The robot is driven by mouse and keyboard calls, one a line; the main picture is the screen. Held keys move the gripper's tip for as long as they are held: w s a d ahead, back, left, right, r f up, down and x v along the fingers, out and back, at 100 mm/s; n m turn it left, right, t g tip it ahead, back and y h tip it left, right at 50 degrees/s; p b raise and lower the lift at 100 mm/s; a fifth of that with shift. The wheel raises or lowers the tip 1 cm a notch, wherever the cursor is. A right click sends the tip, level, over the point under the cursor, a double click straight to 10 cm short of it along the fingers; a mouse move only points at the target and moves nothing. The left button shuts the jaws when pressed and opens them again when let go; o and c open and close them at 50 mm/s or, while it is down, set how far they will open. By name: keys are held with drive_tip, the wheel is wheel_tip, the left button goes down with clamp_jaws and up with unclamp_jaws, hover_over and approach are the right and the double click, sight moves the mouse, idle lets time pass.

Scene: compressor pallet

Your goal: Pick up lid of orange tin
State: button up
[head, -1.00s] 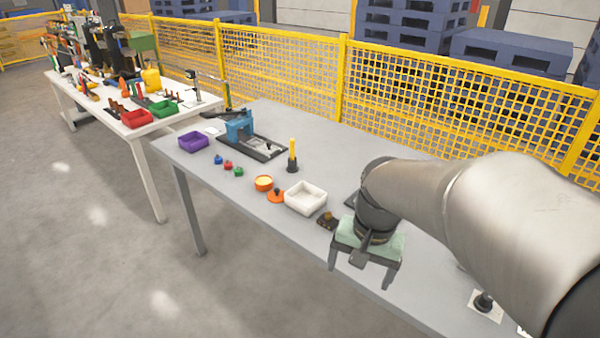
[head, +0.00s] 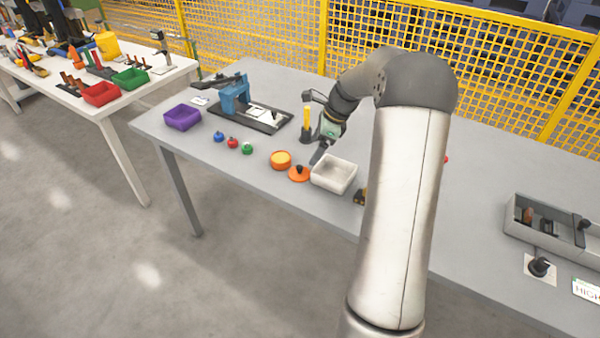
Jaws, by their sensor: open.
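The orange tin (head: 281,160) stands on the grey table and looks open, with a paler orange top inside its rim. Its lid (head: 298,175), a flat orange disc with a dark knob, lies on the table just right of and in front of the tin, close to the white tray. My gripper (head: 317,128) is open, turned toward the left, above the table behind the tray and close to the yellow post. It is apart from the lid. Nothing shows between its fingers.
The white tray (head: 334,174) stands right of the lid. The yellow post (head: 306,122) on a dark base stands behind. Small blue, red and green knobbed pieces (head: 233,142), a purple bin (head: 182,118) and a blue fixture (head: 235,97) are left. My arm hides part of the table.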

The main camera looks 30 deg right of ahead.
sight(300, 170)
drive_tip(key=x, duration=0.4)
drive_tip(key=p+x, duration=0.1)
drive_tip(key=x, duration=0.4)
drive_tip(key=shift+a+f, duration=0.1)
drive_tip(key=shift+a, duration=0.2)
drive_tip(key=c, duration=1)
